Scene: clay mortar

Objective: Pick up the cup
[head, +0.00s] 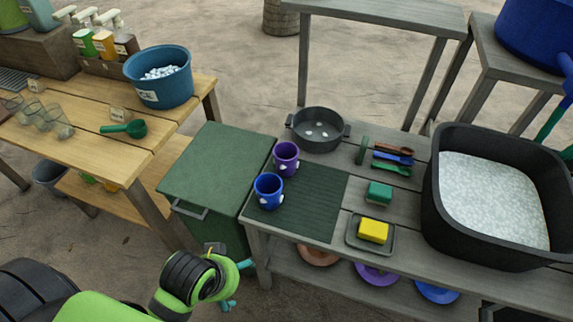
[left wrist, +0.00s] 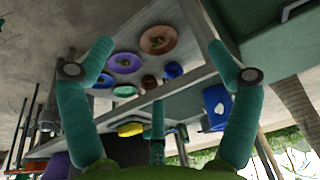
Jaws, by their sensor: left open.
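A blue cup (head: 268,191) stands upright on the dark ribbed mat (head: 318,205) at the left end of the grey bench. A purple cup (head: 286,158) stands just behind it on the same mat. My left gripper (head: 238,284) is low in front of the bench's left corner, below and apart from both cups. In the left wrist view its two teal fingers (left wrist: 160,55) are spread wide with nothing between them. A blue and white object, apparently the blue cup (left wrist: 214,106), shows beside the right finger there. My right gripper is not in view.
A green bin (head: 218,170) stands left of the bench. A dark pan (head: 318,130), a yellow sponge (head: 373,230) on a tray, a green sponge (head: 379,192) and a black tub (head: 497,205) occupy the bench. Coloured plates (head: 376,273) lie on its lower shelf.

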